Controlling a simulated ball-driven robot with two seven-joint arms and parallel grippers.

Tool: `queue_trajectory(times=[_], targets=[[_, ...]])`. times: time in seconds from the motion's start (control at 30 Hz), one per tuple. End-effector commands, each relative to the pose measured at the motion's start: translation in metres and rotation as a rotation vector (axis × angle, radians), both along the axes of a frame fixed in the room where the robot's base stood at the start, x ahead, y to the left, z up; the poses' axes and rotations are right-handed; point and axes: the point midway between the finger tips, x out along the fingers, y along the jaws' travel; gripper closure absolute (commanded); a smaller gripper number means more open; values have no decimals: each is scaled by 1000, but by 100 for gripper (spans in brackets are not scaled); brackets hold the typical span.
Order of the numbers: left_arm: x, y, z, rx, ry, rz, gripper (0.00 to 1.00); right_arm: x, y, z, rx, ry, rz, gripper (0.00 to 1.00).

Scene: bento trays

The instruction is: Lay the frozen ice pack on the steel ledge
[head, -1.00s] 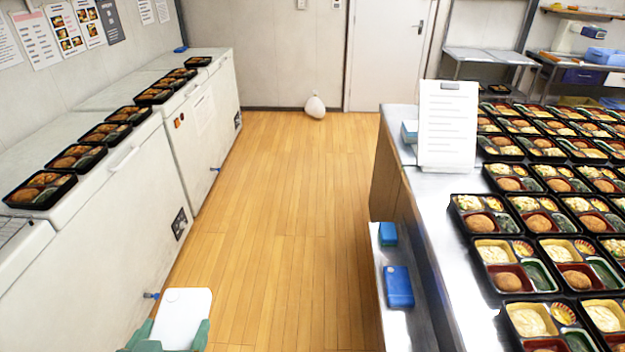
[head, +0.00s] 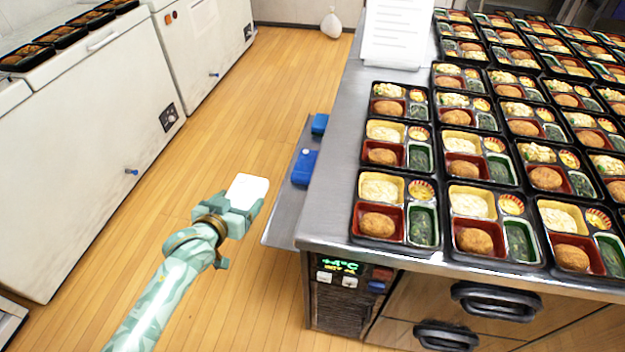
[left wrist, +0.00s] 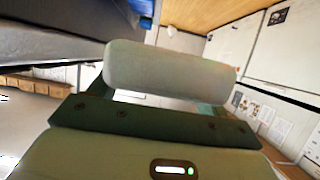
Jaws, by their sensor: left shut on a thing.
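A white, flat pack (head: 247,190), which looks like the frozen ice pack, is held in my left gripper (head: 238,212). The gripper is shut on its near end, above the wooden floor and just left of the steel ledge (head: 282,226). Pack and ledge appear apart. In the left wrist view the pack (left wrist: 165,68) is a pale rounded slab beyond the dark green finger. The ledge runs low along the counter's left side. Two blue packs, one nearer (head: 304,168) and one farther (head: 320,124), lie on it. My right gripper is not in view.
The steel counter (head: 325,205) holds many filled bento trays and an upright white sheet (head: 397,32). Its front has a green display (head: 340,265) and black handles. White chest freezers (head: 85,130) line the left. The ledge's near end is bare.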

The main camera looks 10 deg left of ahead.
Motion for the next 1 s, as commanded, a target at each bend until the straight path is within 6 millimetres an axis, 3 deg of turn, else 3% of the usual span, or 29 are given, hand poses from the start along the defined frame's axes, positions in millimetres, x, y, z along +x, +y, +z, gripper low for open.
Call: queue_trajectory(times=[0.03, 0.17, 0.27, 0.37, 0.6, 0.73, 1.0], targets=[[16, 15, -21, 5, 4, 11, 55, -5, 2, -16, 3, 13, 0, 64], [41, 39, -34, 3, 0, 37, 55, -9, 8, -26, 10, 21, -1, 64], [51, 41, -41, -2, -2, 45, 55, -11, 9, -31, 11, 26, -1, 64], [60, 23, -51, -7, -2, 47, 55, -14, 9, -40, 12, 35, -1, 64], [86, -42, -87, -7, 3, 46, 55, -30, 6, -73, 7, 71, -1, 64], [93, -60, -117, -3, 5, 46, 55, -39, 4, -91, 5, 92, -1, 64], [100, -77, -131, 0, -1, 47, 55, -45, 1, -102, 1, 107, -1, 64]])
